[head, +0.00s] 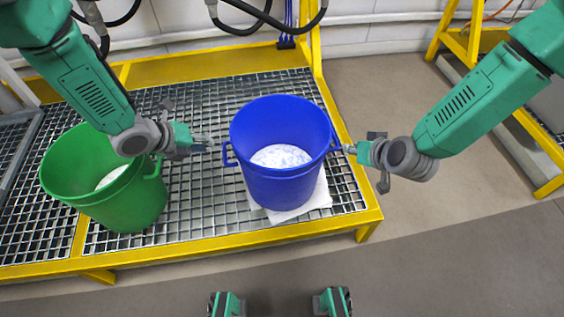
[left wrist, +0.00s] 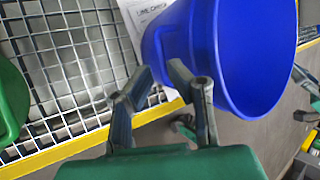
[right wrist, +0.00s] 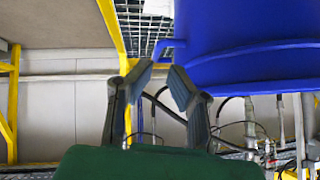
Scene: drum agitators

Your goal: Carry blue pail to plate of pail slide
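The blue pail (head: 283,170) stands upright on the grating, over a white printed sheet (head: 318,196), with white material (head: 281,156) inside. It has a handle on each side. My left gripper (head: 207,144) is open and empty, just left of the left handle (head: 229,154). The left wrist view shows its parted fingertips (left wrist: 162,72) near the pail wall (left wrist: 255,60). My right gripper (head: 347,149) is at the right handle; the right wrist view shows its fingertips (right wrist: 160,73) apart, below the blue handle (right wrist: 172,46). I cannot make out the slide's plate.
A green pail (head: 115,200) with white contents stands on the grating to the left. The yellow frame (head: 240,241) edges the grated platform (head: 190,215). Hoses (head: 268,14) hang at the back. Another yellow frame (head: 545,187) stands at the right. The floor (head: 400,220) between is clear.

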